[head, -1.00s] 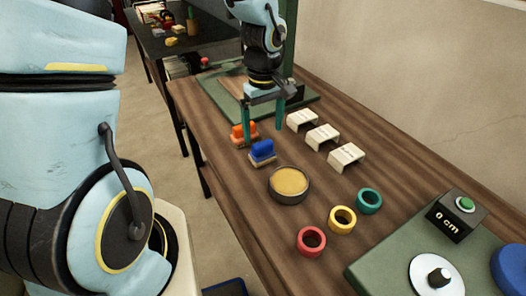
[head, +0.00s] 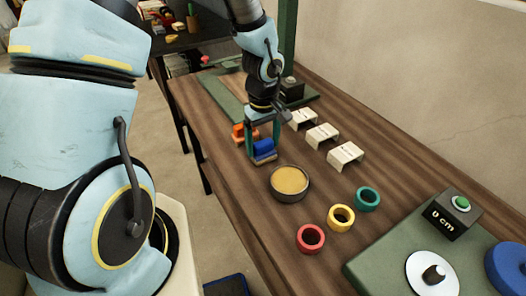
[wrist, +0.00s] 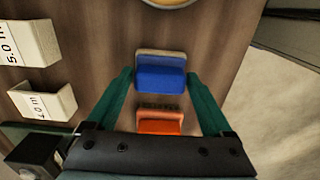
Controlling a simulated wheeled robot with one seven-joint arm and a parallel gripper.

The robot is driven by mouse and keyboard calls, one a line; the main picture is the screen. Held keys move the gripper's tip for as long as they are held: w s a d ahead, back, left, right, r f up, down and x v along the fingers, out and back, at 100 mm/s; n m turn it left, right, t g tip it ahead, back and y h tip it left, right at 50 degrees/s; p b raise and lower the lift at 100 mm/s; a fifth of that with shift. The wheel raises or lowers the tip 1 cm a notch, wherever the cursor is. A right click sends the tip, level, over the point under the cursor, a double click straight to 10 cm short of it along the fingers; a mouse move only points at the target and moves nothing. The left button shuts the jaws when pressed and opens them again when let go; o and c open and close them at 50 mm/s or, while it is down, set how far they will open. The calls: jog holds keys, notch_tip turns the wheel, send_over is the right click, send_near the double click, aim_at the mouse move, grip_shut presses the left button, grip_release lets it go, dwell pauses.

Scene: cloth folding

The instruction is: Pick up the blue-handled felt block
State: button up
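The blue-handled felt block (head: 264,149) stands on the wooden table, with a blue top over a pale base. It also shows in the wrist view (wrist: 160,73), centred ahead of the fingers. My gripper (head: 264,146) is over it, with the green fingers spread on either side of the block. In the wrist view my gripper (wrist: 160,82) is open, with a gap between each finger and the block. An orange-handled block (wrist: 159,121) stands close behind it, nearer the palm in the wrist view.
A round tin with a yellow pad (head: 290,182) stands just in front of the block. Several white labelled stands (head: 322,136) line the right. Red (head: 310,239), yellow (head: 341,218) and teal (head: 367,199) rings lie nearer. A green board (head: 390,262) holds a display box.

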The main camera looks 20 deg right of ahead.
aim_at(263, 142)
jog(key=c, duration=1.2)
jog(key=shift+o, duration=0.2)
notch_tip(263, 142, up, 10)
jog(key=shift+r+b, duration=0.1)
jog(key=shift+b, duration=0.5)
jog(key=o, duration=1)
jog(key=c, duration=0.7)
